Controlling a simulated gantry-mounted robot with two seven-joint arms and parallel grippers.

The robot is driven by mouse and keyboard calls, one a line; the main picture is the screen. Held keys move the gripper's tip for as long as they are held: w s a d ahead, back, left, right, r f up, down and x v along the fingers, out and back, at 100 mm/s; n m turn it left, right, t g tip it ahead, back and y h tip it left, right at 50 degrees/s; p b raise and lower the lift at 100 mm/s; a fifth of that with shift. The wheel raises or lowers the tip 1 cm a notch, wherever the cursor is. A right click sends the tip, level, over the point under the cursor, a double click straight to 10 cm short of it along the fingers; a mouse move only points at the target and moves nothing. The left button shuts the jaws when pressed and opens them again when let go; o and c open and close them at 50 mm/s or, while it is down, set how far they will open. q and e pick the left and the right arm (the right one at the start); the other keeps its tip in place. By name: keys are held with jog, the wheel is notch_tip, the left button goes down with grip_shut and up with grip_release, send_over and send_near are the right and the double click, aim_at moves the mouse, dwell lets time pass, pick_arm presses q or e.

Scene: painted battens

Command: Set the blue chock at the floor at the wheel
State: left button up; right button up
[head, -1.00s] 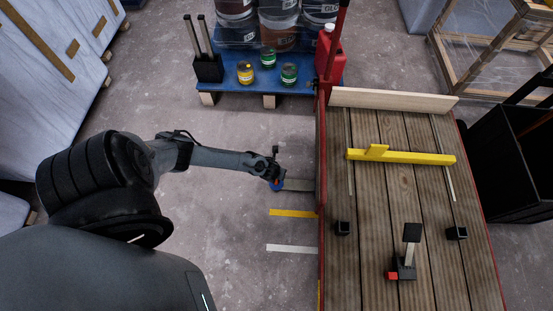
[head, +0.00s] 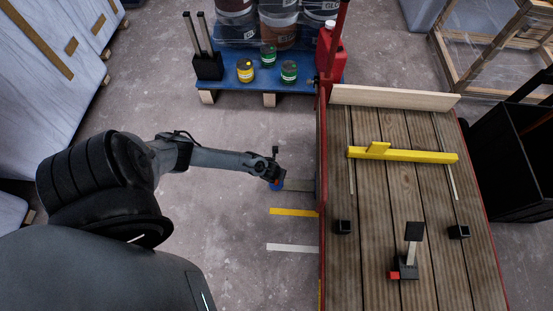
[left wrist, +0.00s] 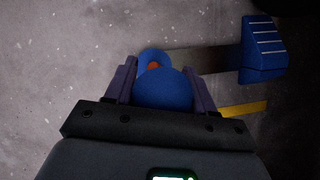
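The blue chock (left wrist: 265,50), a block with pale ribs, shows at the upper right of the left wrist view, at the end of a grey bar (left wrist: 212,60). The bar's other end has a rounded blue grip (left wrist: 163,88) with an orange-red spot. My left gripper (left wrist: 162,84) has its fingers on both sides of this grip, apparently closed on it. In the head view the left gripper (head: 276,183) is low beside the cart, and the bar (head: 299,185) runs right to its side. The chock is hidden there. No wheel is visible. My right gripper is not in view.
The plank-decked cart (head: 375,215) with a red side rail carries a yellow batten (head: 405,155) and small black blocks. Yellow (head: 293,212) and white (head: 292,248) floor stripes lie left of it. A blue pallet (head: 235,85) with tins stands behind. Floor between is clear.

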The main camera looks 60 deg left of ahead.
pick_arm(q)
jog(key=p+v, duration=0.9)
jog(key=v, duration=0.3)
jog(key=d+r+n+h, duration=0.1)
jog(key=d+r+n, duration=0.5)
jog(key=d, duration=0.4)
jog(key=d+r+n+h, duration=0.2)
jog(key=d+r+n, duration=0.4)
jog(key=d, duration=0.4)
jog(key=s+r+n, duration=0.2)
jog(key=r+n, duration=0.4)
jog(key=r, duration=0.3)
jog(key=s+a+r+n, duration=0.1)
jog(key=s+r+n, duration=0.2)
jog(key=r+n, duration=0.4)
jog(key=shift+s+a+r, duration=0.25)
jog(key=shift+a+r, duration=0.1)
jog(key=shift+r, duration=0.55)
jog(key=shift+r, duration=0.15)
